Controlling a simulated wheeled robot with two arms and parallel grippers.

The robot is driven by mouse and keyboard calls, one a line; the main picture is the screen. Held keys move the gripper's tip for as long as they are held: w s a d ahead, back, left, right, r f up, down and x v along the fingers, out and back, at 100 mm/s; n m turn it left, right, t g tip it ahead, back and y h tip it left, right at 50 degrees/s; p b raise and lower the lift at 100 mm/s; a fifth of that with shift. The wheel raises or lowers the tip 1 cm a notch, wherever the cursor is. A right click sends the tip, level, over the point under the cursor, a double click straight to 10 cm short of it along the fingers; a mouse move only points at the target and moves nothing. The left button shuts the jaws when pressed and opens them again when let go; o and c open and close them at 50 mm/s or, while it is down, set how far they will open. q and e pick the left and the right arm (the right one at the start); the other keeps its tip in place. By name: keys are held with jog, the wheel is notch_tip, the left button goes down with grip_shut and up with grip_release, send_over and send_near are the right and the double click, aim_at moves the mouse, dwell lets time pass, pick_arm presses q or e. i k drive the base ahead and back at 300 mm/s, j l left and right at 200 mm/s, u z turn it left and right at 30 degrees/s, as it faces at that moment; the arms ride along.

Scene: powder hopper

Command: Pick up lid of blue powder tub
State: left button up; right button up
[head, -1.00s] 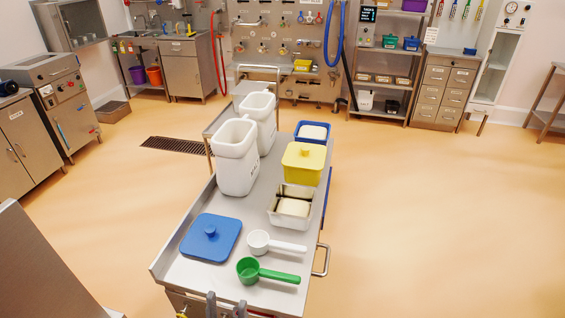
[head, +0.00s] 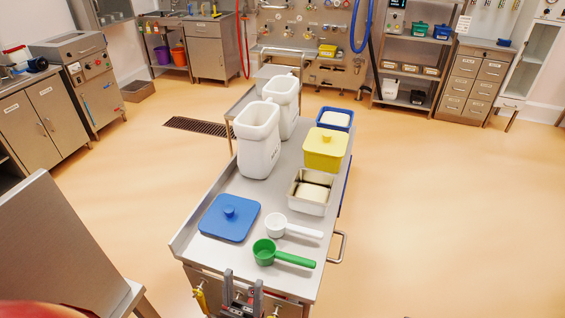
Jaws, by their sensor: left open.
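The blue lid (head: 222,224), square with a round knob on top, lies flat on the steel cart top (head: 200,252) at its near left. The blue tub (head: 350,122) stands uncovered at the far right of the cart, with white powder inside. My left gripper (head: 243,288) is at the bottom of the head view, at the cart's near edge. Its two grey fingers point up the picture, apart, with nothing between them. It is nearer to me than the lid and not touching it. My right gripper is not in view.
A white scoop (head: 276,226) and a green scoop (head: 265,252) lie right of the lid. Behind are an open steel tub (head: 310,206) with white contents, a yellow lidded tub (head: 326,150) and two white containers (head: 258,150). Open floor lies right of the cart.

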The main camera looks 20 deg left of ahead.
aim_at(231, 217)
jog(key=i+l+u, duration=0.15)
jog(key=l+u, duration=0.2)
jog(key=u, duration=0.15)
jog(key=l+u, duration=0.5)
jog(key=i, duration=0.5)
jog(key=j+u, duration=0.05)
